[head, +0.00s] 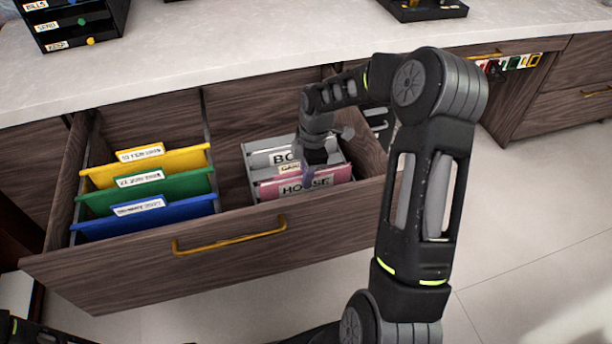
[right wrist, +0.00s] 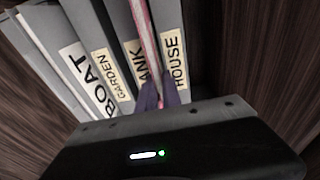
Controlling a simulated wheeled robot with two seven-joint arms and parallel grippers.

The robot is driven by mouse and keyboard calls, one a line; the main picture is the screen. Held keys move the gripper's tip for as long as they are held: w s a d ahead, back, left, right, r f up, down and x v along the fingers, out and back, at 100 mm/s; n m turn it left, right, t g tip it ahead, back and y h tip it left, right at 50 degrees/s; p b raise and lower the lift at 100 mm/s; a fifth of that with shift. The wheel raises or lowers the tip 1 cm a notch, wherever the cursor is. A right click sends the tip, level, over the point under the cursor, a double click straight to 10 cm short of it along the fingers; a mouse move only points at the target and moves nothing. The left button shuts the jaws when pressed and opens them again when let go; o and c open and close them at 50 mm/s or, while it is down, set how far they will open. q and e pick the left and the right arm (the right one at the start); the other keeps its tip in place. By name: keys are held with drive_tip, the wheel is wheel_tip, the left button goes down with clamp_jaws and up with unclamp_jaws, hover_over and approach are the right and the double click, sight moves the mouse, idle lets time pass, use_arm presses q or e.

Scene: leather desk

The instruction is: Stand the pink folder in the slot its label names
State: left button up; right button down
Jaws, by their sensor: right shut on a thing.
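The pink folder (head: 341,173) is upright at the front of the grey file rack (head: 249,155) in the open drawer. In the right wrist view the folder (right wrist: 146,35) shows edge-on between a partly covered label ending in "ANK" and the "HOUSE" label (right wrist: 175,62). My right gripper (right wrist: 160,95) is shut on its upper edge. In the head view its fingers (head: 309,174) partly cover the folder. The "BOAT" (right wrist: 89,80) and "GARDEN" (right wrist: 114,76) labels are farther back. The folder's lower edge is hidden, so I cannot tell how deep it sits. My left gripper is out of view.
Yellow (head: 185,161), green (head: 190,187) and blue (head: 190,215) hanging folders fill the drawer's left side. A divider (head: 208,125) separates them from the rack. The drawer's front panel (head: 130,266) and right wall lie close to the rack. The countertop (head: 230,45) is above.

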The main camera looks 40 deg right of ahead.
drive_tip(key=shift+f, duration=0.15)
drive_tip(key=c, duration=1.5)
unclamp_jaws()
drive_tip(key=r, duration=0.4)
drive_tip(key=d+r+p, duration=0.1)
drive_tip(key=r, duration=0.3)
drive_tip(key=r+p, duration=0.1)
drive_tip(key=r, duration=0.3)
drive_tip(key=shift+s+d+r, duration=0.2)
drive_tip(key=shift+s, duration=0.05)
drive_tip(key=shift+a, duration=0.1)
